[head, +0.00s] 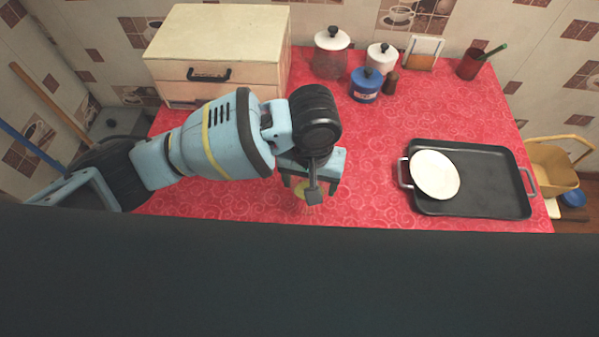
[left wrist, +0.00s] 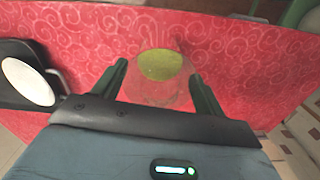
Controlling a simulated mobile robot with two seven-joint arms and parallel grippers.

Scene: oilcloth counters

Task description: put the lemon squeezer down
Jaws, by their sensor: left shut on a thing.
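The lemon squeezer (left wrist: 160,65) shows in the left wrist view as a clear body with a yellow-green round part, between my two dark fingers. My left gripper (left wrist: 158,78) is shut on it. In the head view my left gripper (head: 308,190) points down over the front of the red counter, left of the black tray. I cannot tell whether the squeezer touches the cloth. My right gripper is in neither view.
The red oilcloth counter (head: 375,140) is bare between my gripper and the black tray (head: 490,185), which holds a white plate (head: 435,174). A wooden drawer box (head: 215,75) stands at the back left. Jars, including a blue one (head: 366,87), and a red cup (head: 470,65) line the back.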

